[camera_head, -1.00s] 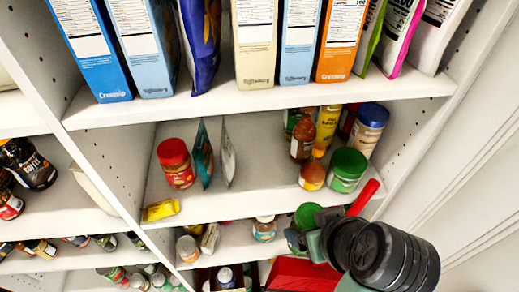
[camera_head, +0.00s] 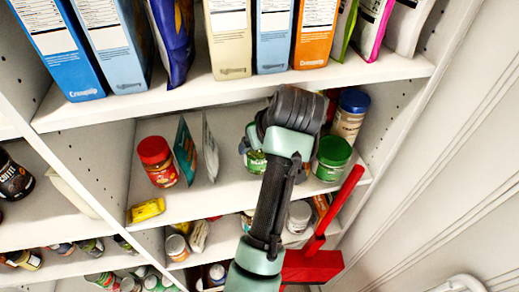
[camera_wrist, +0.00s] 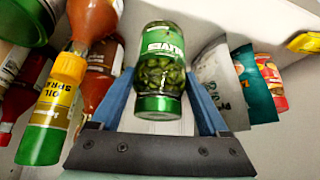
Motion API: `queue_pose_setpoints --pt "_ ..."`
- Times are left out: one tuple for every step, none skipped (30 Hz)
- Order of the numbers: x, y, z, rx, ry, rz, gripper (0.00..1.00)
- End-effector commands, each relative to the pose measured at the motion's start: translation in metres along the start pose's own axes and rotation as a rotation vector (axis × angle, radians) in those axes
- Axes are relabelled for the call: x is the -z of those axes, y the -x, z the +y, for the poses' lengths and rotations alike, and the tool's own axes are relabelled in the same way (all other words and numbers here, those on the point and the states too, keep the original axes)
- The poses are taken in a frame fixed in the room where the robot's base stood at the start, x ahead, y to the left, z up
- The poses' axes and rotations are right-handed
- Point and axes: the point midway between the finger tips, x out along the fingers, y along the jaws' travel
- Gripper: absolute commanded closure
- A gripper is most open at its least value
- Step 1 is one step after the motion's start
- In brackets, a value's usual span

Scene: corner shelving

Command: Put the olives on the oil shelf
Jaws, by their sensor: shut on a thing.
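The olives (camera_wrist: 160,70) are in a glass jar with green bands, between the two blue fingers of my gripper (camera_wrist: 155,95) in the wrist view. My gripper is shut on the jar. In the head view my gripper (camera_head: 262,150) is at the middle shelf (camera_head: 225,195), and my arm hides most of it. Part of the olives jar (camera_head: 257,162) shows just left of my wrist. A yellow oil spray bottle (camera_wrist: 55,110) with a green end stands near the jar. I cannot tell whether the jar touches the shelf.
Sauce bottles (camera_wrist: 97,75) stand close beside the jar. On the middle shelf are a green-lidded jar (camera_head: 334,152), a blue-lidded jar (camera_head: 350,112), a red-lidded jar (camera_head: 157,160) and upright packets (camera_head: 186,150). A red long-handled object (camera_head: 312,265) is in front below.

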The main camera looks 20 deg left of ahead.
Motion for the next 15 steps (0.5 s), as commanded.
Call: queue_pose_setpoints --pt "0.001 -0.001 0.000 0.000 0.001 0.001 1.00" --pt "0.000 -0.003 -0.001 0.001 0.000 0.001 1.00" --pt "-0.004 -0.007 -0.001 0.002 0.000 -0.002 1.00" --pt "-0.006 -0.011 -0.001 0.002 -0.001 -0.002 1.00" --pt "-0.009 -0.014 -0.001 0.003 -0.001 -0.003 1.00" --pt "-0.011 -0.019 -0.001 0.002 -0.001 -0.001 1.00" --pt "-0.013 -0.022 -0.001 0.002 0.000 -0.001 1.00" --pt "-0.015 -0.024 -0.001 0.001 0.000 0.000 1.00" --pt "-0.016 -0.027 -0.001 0.001 0.000 0.001 1.00" --pt "-0.017 -0.028 0.000 0.000 0.000 0.002 1.00" --pt "-0.017 -0.029 0.000 -0.001 0.000 0.003 1.00" --pt "-0.017 -0.029 0.000 -0.001 0.000 0.004 1.00" --pt "-0.017 -0.029 0.000 -0.001 0.000 0.005 1.00" --pt "-0.017 -0.029 0.000 -0.001 0.000 0.005 1.00" --pt "-0.017 -0.029 0.000 -0.001 0.000 0.004 1.00"
